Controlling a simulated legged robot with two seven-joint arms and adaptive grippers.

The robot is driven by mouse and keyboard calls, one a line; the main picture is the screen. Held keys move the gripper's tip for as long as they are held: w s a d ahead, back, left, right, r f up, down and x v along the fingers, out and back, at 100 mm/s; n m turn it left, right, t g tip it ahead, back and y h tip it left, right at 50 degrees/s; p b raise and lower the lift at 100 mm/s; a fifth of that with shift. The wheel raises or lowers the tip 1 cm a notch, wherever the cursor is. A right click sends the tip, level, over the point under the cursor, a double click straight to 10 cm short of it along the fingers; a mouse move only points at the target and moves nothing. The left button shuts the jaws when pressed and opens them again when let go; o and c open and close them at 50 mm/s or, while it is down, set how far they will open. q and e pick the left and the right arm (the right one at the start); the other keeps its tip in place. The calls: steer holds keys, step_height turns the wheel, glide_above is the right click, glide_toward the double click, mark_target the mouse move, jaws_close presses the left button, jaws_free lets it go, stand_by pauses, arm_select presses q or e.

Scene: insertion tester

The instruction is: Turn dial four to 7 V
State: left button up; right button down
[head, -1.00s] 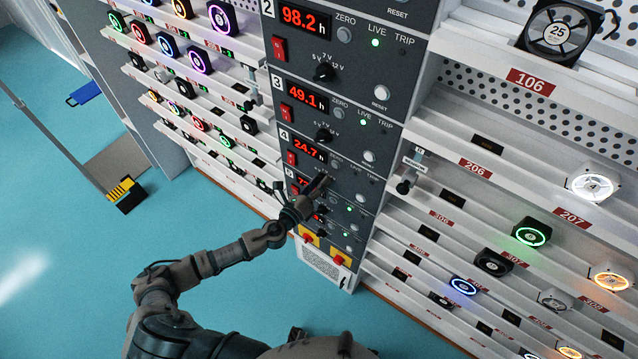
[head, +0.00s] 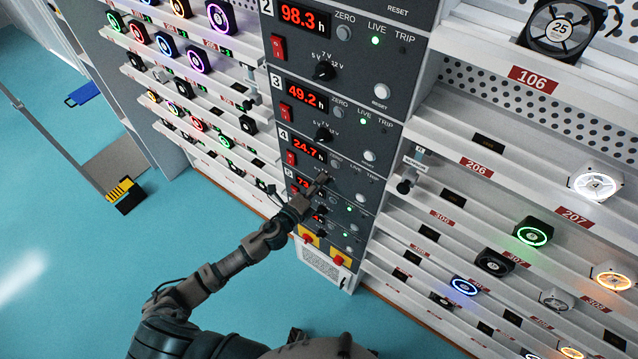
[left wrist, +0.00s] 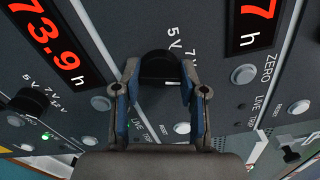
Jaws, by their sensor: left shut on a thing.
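Dial four is a black knob (left wrist: 160,68) on the grey panel, between my left fingertips in the left wrist view. A white mark shows on its lower right edge. The labels 5 V and 7 V are readable beside it; the right finger covers the area below them, and I cannot tell the exact setting. My left gripper (left wrist: 160,90) is shut on the knob. In the head view my left gripper (head: 322,181) is at unit 4, below its 24.7 h display (head: 308,149), and hides the dial. My right gripper is not in view.
Dial three (head: 323,134) sits above, and unit 5's dial (left wrist: 27,102) is close by in the left wrist view. A red switch (head: 291,158) and round buttons (head: 369,155) flank the gripper. Shelves with fans (head: 532,234) stand on both sides.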

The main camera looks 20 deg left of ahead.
arm_select(q)
steer(key=shift+a+f+n+p, duration=0.15)
steer(key=shift+n+p, duration=0.15)
steer(key=shift+n, duration=1.3)
steer(key=shift+f, duration=0.1)
steer(key=o, duration=1.2)
steer(key=shift+c, duration=0.2)
steer(key=shift+a, duration=0.1)
steer(key=v, duration=1.2)
